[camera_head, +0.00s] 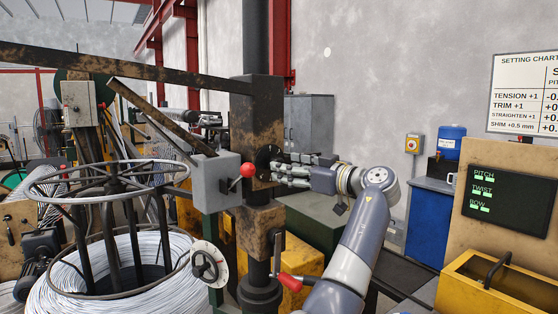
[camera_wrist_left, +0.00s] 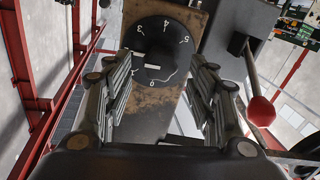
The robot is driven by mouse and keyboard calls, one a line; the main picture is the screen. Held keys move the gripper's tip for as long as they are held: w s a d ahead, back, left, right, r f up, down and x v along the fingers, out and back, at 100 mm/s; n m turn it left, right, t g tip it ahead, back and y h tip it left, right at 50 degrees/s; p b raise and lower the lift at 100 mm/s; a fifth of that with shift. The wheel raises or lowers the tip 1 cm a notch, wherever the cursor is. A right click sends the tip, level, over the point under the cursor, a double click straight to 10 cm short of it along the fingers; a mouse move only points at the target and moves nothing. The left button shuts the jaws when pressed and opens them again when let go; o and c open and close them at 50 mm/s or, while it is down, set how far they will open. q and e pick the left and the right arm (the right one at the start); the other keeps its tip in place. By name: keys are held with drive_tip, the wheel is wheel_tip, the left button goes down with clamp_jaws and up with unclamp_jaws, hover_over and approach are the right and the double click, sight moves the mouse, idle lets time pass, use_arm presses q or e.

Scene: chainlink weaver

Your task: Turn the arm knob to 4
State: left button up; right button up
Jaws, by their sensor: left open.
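The arm knob is a round black dial (camera_wrist_left: 157,48) with white numbers, on a rusty, worn block; 3, 4 and 5 are readable along its upper edge in the left wrist view. A short white mark shows left of its centre, but I cannot tell which number it indicates. My right gripper is not in view.
A red-ball lever (camera_head: 247,170) on a grey box is close beside the dial. A second red-handled lever (camera_head: 290,282) is lower down. A large wire spool (camera_head: 115,285) stands left. A setting chart (camera_head: 525,95) and status display (camera_head: 510,203) are right.

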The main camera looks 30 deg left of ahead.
use_arm(q)
drive_tip(key=a, duration=0.2)
drive_tip(key=a+p, duration=0.1)
drive_tip(key=shift+w+a, duration=0.35)
drive_tip(key=shift+a+f, duration=0.1)
drive_tip(key=shift+a, duration=0.1)
drive_tip(key=c, duration=1.1)
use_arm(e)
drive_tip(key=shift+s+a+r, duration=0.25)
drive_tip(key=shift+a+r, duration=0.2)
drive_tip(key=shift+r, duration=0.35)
